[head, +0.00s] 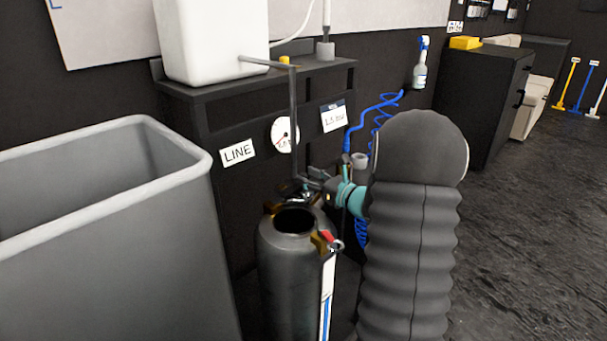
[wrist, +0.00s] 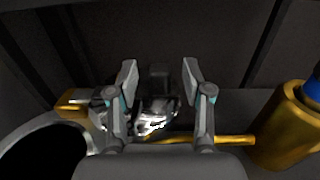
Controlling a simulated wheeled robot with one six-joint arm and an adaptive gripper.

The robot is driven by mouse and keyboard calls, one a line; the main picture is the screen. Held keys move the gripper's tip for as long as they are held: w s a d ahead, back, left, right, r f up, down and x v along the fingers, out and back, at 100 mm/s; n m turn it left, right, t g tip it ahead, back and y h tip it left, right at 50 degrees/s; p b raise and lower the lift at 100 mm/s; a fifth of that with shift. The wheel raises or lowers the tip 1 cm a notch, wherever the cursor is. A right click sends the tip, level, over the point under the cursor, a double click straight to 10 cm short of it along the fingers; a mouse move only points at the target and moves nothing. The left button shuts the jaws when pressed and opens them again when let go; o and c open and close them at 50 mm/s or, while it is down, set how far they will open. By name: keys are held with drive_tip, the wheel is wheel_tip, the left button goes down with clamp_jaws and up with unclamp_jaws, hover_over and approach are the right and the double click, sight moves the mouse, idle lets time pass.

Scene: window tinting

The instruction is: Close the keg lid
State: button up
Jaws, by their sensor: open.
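The keg (head: 285,270) is a dark grey metal cylinder standing upright, and its round mouth (head: 294,222) is open and dark. The mouth also shows at the lower left of the wrist view (wrist: 45,155). A shiny metal piece (wrist: 155,118), which looks like the raised lid, stands behind the mouth and beside it. My gripper (head: 308,186) is above the back of the keg. In the wrist view my gripper (wrist: 160,75) is open, with one finger either side of the shiny piece. I cannot tell whether either finger touches it.
A large grey bin (head: 110,220) stands left of the keg. A dark bench (head: 220,110) with a white tank (head: 205,40) is behind it; a grey pipe (head: 293,130) comes down near my gripper. A blue coiled hose (head: 375,110) hangs to the right. Floor at right is clear.

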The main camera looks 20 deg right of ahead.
drive_tip(key=shift+x, duration=0.95)
clamp_jaws()
drive_tip(key=shift+s+d, duration=0.1)
drive_tip(key=shift+s, duration=0.05)
